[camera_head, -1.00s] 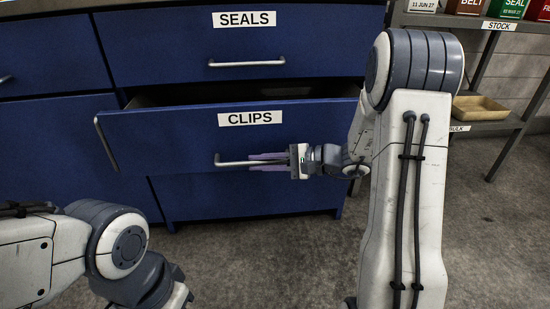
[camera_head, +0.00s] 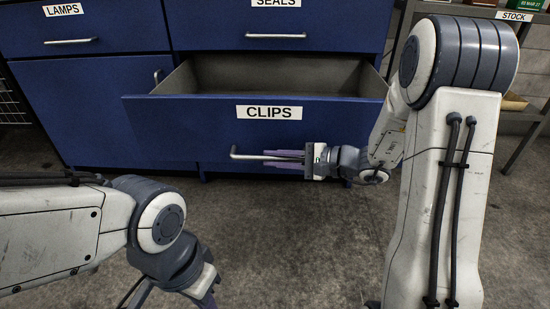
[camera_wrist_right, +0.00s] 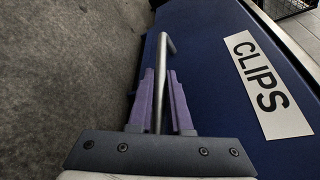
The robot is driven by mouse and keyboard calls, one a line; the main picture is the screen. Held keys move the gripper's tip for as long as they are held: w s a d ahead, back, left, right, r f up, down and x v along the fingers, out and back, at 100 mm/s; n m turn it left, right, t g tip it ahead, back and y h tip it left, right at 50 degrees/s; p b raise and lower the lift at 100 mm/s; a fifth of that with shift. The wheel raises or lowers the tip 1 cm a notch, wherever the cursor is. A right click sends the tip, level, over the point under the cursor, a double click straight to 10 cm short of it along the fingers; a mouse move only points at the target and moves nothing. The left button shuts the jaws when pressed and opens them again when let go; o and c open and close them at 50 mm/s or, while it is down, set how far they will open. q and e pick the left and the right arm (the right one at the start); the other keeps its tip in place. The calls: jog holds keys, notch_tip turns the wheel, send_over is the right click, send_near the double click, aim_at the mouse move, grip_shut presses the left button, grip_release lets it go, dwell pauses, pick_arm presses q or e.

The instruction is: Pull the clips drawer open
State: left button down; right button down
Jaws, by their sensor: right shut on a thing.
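The clips drawer (camera_head: 190,128) is blue with a white CLIPS label. It stands well out of the cabinet, and its grey inside (camera_head: 260,75) shows empty where I can see it. Its bar handle (camera_head: 247,156) is silver. My right gripper (camera_head: 285,157) is shut on the handle, near the drawer's lower front. In the right wrist view the purple fingers (camera_wrist_right: 160,105) lie on both sides of the handle (camera_wrist_right: 164,60), with the CLIPS label (camera_wrist_right: 266,88) to the right. My left arm is at the lower left; only the top of its gripper shows at the bottom edge, fingertips out of frame.
The SEALS drawer (camera_head: 330,30) above and the LAMPS drawer (camera_head: 110,32) at upper left are shut. A metal shelf with a STOCK label (camera_head: 514,16) stands at the right. The concrete floor (camera_head: 300,250) in front is clear.

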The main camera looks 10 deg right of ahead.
jog(key=shift+w+d, duration=0.1)
jog(key=shift+d, duration=0.2)
jog(key=c, duration=0.8)
grip_release()
jog(key=shift+c, duration=0.2)
jog(key=shift+a, duration=0.1)
jog(key=p+v, duration=0.4)
jog(key=v, duration=0.6)
jog(key=shift+p, duration=0.4)
